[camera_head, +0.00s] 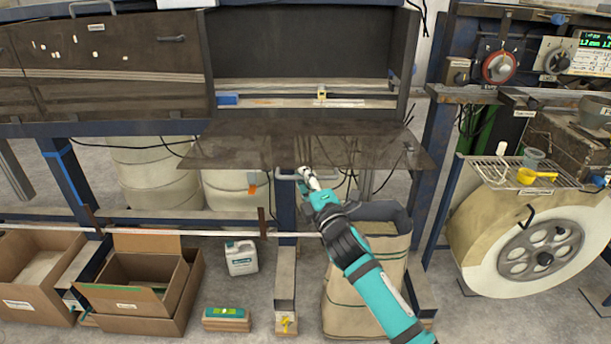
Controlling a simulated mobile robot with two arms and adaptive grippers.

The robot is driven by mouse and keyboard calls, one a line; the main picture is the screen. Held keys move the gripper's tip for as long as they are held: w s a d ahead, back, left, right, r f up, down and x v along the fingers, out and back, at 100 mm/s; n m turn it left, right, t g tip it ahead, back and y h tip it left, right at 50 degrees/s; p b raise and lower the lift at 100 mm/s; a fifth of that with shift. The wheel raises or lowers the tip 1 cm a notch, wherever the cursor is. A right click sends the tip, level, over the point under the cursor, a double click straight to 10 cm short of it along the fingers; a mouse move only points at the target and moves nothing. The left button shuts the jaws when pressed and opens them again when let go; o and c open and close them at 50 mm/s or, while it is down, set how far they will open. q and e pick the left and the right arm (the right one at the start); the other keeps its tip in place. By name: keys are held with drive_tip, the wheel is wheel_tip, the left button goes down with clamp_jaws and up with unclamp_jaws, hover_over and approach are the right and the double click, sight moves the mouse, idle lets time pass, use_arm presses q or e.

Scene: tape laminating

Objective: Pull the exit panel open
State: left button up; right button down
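A dark see-through panel (235,147), which I take to be the exit panel, hangs out nearly flat below an open bay in the machine at top centre. My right gripper (304,172) is at the panel's front edge, near its middle, with the teal arm coming up from the lower right. A pale handle-like bar (287,177) shows beside the fingertips. The fingers are too small to tell whether they are shut on it or only touching. My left gripper is not in view.
Inside the bay, a rail (300,103) crosses the back. A paper sack (385,225) stands below the arm. A large reel (540,250) and a wire rack (495,172) are at the right. Cardboard boxes (150,270) and a white jug (241,258) stand on the floor at left.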

wheel_tip(320, 180, up, 11)
drive_tip(key=w+p, duration=0.2)
drive_tip(key=p, duration=0.7)
drive_tip(key=shift+g+p, duration=0.3)
drive_tip(key=shift+p, duration=0.05)
drive_tip(key=shift+w+f, duration=0.1)
drive_tip(key=c, duration=1.9)
unclamp_jaws()
drive_tip(key=o, duration=0.5)
drive_tip(key=shift+s+h, duration=0.2)
drive_tip(key=shift+h, duration=0.1)
drive_tip(key=shift+d, duration=0.1)
